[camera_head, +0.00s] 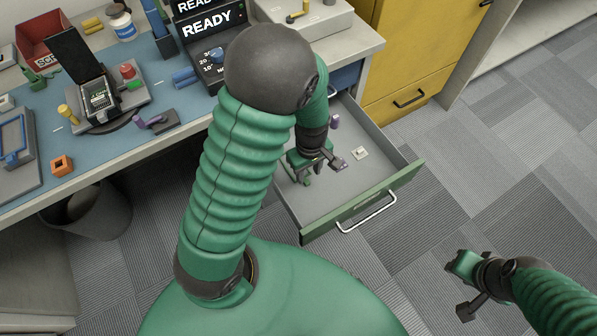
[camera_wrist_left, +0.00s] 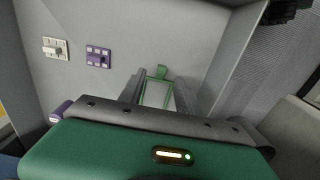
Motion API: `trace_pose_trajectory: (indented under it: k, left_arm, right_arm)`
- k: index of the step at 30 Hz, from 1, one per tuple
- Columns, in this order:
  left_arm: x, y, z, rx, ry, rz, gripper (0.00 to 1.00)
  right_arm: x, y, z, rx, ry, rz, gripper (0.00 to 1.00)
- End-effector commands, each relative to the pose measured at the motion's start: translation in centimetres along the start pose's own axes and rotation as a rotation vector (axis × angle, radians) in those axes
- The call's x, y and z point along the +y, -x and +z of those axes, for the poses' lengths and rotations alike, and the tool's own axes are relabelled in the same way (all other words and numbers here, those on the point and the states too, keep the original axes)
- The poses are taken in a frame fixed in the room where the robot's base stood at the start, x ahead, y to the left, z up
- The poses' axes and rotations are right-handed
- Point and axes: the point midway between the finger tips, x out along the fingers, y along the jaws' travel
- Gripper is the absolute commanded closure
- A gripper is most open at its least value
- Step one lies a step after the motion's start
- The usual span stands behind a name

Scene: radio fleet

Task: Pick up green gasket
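The green gasket (camera_wrist_left: 157,92), a thin rectangular frame with a small tab, lies on the grey floor of the open drawer. In the head view a green piece (camera_head: 306,180) shows below my left gripper, partly hidden by it. My left gripper (camera_head: 320,166) is inside the drawer, pointing down. In the left wrist view its two fingers (camera_wrist_left: 157,94) stand apart, one on each side of the gasket; whether they touch it I cannot tell. My right gripper (camera_head: 464,287) is open and empty, above the carpet at the lower right.
The drawer (camera_head: 390,182) also holds a white plate (camera_head: 360,153), a purple plate (camera_wrist_left: 98,57) and a purple cylinder (camera_head: 335,122). Its walls and green front surround my left gripper. A cluttered workbench (camera_head: 178,131) is at left, a yellow cabinet (camera_head: 414,65) behind. Carpet at right is clear.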

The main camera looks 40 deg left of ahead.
Motion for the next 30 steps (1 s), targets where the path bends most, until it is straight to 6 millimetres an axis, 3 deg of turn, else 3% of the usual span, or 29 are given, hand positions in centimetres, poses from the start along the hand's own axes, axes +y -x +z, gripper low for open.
trace_pose_trajectory:
  k: [7,14,24,30]
  left_arm:
    - [-0.3,-4.7,-0.7,-0.001,0.0,-0.003,0.6]
    - [-0.3,-4.8,-0.7,0.0,0.0,-0.002,0.6]
    - [-0.3,-4.7,-0.7,0.0,0.0,-0.001,1.0]
    - [-0.3,-4.7,-0.7,0.0,0.0,-0.001,1.0]
  right_arm:
    - [0.0,-2.9,0.7,0.0,0.0,0.0,0.68]
    - [0.0,-2.7,0.7,0.0,0.0,0.0,0.68]
    - [0.0,-2.7,0.7,0.0,0.0,0.0,0.68]
    - [0.0,-2.7,0.7,0.0,0.0,0.0,0.68]
